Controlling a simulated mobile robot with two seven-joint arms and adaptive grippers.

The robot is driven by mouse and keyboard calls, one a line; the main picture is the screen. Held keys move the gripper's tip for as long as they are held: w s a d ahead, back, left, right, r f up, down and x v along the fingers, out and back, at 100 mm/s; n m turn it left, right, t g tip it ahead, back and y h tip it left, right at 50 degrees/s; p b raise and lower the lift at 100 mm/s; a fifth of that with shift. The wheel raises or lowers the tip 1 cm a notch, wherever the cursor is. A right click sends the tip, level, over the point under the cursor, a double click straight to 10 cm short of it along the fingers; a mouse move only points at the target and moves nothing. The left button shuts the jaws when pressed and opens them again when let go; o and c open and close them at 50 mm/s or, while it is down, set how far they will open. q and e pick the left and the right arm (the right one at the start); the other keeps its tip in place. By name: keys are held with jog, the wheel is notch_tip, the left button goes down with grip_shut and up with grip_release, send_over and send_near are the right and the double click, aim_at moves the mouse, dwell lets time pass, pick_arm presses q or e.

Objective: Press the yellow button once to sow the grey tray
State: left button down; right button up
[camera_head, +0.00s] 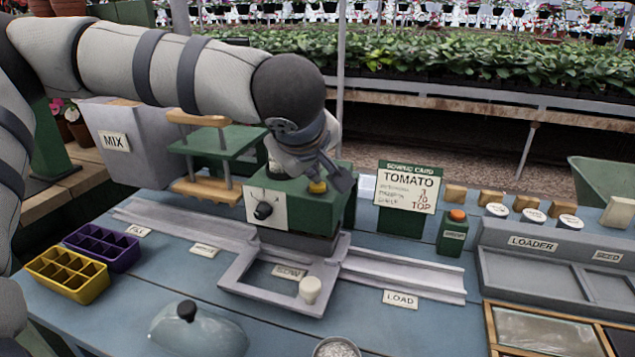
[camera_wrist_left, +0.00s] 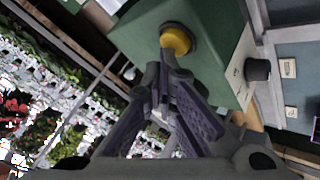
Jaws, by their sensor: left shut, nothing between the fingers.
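The yellow button (camera_head: 317,187) sits on top of the green sowing machine (camera_head: 325,210), which has a white front plate with a black knob. It also shows as a yellow dome in the left wrist view (camera_wrist_left: 176,40). My left gripper (camera_head: 340,180) is shut and empty, reaching down from above right at the button. In the left wrist view its fingertips (camera_wrist_left: 166,66) are at the button's edge; I cannot tell whether they touch it. A grey tray is not clearly distinguishable; the grey rail (camera_head: 390,272) runs under the machine. My right gripper is out of view.
A yellow tray (camera_head: 66,275) and a purple tray (camera_head: 102,247) stand at left. A tomato card (camera_head: 408,186) and a green box with an orange button (camera_head: 455,230) stand right of the machine. The grey loader (camera_head: 535,262) is further right. A domed lid (camera_head: 197,330) lies in front.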

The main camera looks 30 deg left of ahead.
aim_at(312, 185)
pick_arm(q)
jog(key=shift+f, duration=0.35)
dwell(0.5)
jog(key=shift+r, duration=1.05)
jog(key=shift+r, duration=2.5)
